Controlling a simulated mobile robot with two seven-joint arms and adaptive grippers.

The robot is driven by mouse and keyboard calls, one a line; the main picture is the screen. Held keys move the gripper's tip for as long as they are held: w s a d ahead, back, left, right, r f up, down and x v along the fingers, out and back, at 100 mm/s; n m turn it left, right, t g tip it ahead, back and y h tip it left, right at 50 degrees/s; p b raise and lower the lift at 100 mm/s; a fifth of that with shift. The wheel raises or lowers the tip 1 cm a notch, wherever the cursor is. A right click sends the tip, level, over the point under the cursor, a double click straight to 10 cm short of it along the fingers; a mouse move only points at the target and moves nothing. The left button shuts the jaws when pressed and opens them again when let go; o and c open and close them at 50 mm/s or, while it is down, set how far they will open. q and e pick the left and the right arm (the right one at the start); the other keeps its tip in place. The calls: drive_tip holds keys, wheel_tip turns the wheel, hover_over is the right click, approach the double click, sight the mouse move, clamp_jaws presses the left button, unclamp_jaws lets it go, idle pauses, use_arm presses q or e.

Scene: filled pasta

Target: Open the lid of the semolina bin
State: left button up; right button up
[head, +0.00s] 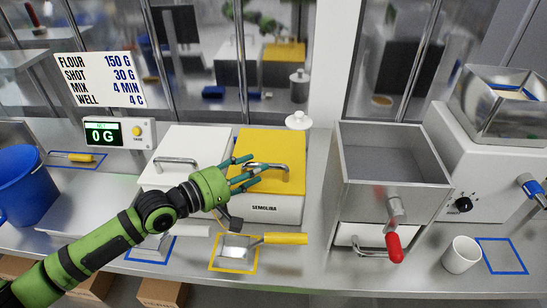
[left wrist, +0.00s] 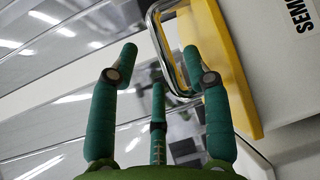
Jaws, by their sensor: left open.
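The semolina bin (head: 273,207) is a white box labelled SEMOLINA on the counter. Its yellow lid (head: 285,147) lies closed on top, with a metal bar handle (head: 283,167) near the front edge. My left gripper (head: 247,171) is open and empty at the left end of this handle. In the left wrist view, the handle (left wrist: 157,42) reaches between the spread green fingers (left wrist: 158,65), and the right finger overlaps the handle loop. I cannot tell whether they touch. The yellow lid (left wrist: 238,85) is at the right there. My right gripper is not in view.
A white-lidded bin (head: 186,146) stands left of the semolina bin. A yellow-handled scoop (head: 238,246) lies in front. A steel hopper with a red handle (head: 393,247) stands right, near a white mug (head: 461,254).

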use_arm(q)
drive_tip(key=p+x, duration=0.1)
drive_tip(key=x, duration=0.3)
drive_tip(key=shift+r, duration=0.15)
drive_tip(key=shift+w+d, duration=0.2)
drive_tip(key=shift+d, duration=0.05)
drive_tip(key=shift+s, duration=0.1)
clamp_jaws()
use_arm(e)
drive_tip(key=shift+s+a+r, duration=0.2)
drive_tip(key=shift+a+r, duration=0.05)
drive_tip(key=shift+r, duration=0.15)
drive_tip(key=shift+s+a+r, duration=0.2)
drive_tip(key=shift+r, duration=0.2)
